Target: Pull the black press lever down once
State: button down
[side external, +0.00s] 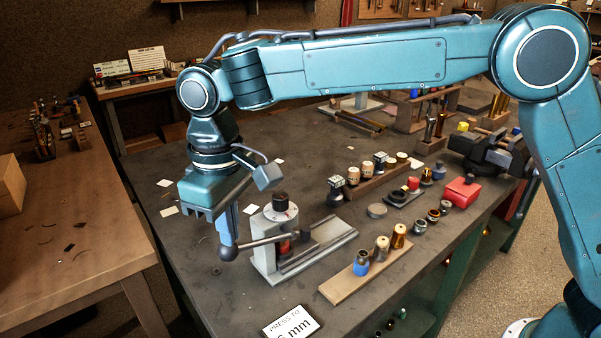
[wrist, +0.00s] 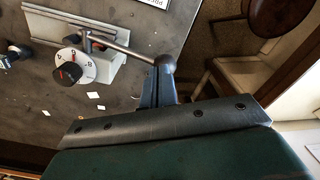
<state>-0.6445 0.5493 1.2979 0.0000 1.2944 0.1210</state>
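The press (side external: 265,262) is a grey stand with a dark-topped white dial (side external: 281,208), on the dark bench. Its lever (side external: 262,241) is a grey rod that runs left, nearly level, to a dark ball knob (side external: 227,253). My gripper (side external: 228,240) points down over the lever's end. Its fingers are close together, and their tips meet the knob; I see no part of the knob between them. In the wrist view the fingers (wrist: 158,88) also reach the knob (wrist: 165,62), and the lever rod (wrist: 122,48) runs from it toward the dial (wrist: 75,67).
A wooden block with several small parts (side external: 345,284) lies right of the press. A sign (side external: 291,322) reading "PRESS TO" and a mm value lies in front. A red box (side external: 462,191) and a vise (side external: 487,150) stand at the back right.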

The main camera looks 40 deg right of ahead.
aim_at(228, 248)
jog(key=shift+a+f, duration=0.25)
jog(key=shift+f, duration=0.7)
dwell(0.8)
jog(key=shift+f, duration=1.6)
dwell(2.2)
jog(key=shift+r, duration=0.2)
jog(key=shift+a+r, duration=0.1)
jog(key=shift+r, duration=4.2)
